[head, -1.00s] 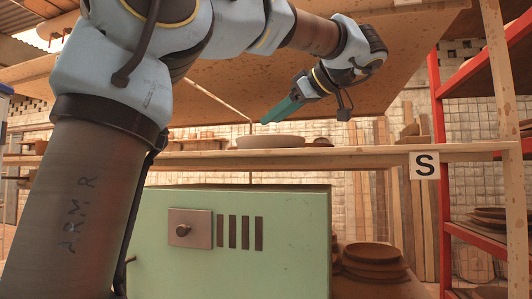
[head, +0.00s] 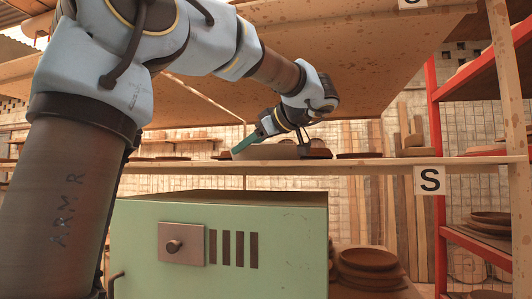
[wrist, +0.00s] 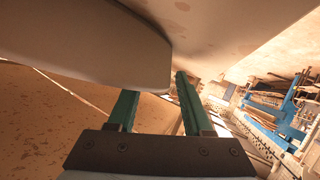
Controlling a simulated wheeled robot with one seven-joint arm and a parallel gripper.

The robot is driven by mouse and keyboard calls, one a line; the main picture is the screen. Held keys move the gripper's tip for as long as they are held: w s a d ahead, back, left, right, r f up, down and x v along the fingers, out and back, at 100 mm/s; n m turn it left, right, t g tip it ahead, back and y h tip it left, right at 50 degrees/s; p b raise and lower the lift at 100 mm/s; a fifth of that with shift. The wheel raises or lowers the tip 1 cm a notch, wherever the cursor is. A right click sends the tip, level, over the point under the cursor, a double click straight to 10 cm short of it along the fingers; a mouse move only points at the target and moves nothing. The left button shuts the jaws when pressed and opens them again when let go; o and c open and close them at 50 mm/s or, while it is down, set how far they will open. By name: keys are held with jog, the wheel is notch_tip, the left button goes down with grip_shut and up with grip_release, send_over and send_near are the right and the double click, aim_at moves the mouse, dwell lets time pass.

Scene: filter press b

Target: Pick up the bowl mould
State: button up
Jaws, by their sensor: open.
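The pale, round, low piece on the shelf, which I take to be the bowl mould (head: 268,152), sits in the head view just at my gripper (head: 243,145). A teal finger reaches down at its left side and hides part of it. In the wrist view a large pale rounded rim, seemingly the same mould (wrist: 90,45), fills the upper left. My gripper (wrist: 156,83) is open there, with the rim's end at the fingertips, overlapping the gap between them. The left fingertip is partly hidden at the rim. I cannot tell whether the fingers touch it.
The wooden shelf (head: 385,167) bears a dark piece (head: 316,153) close right of the mould and flat brown dishes (head: 360,155) farther right. An upper board (head: 340,60) hangs over my arm. A green cabinet (head: 285,235) stands below. A red rack (head: 437,120) is right.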

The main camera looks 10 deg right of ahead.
jog(key=shift+w+a+f, duration=0.25)
jog(key=shift+w+a, duration=0.15)
jog(key=shift+w, duration=0.1)
jog(key=shift+c, duration=0.3)
grip_shut()
jog(key=shift+r, duration=0.1)
dwell(0.7)
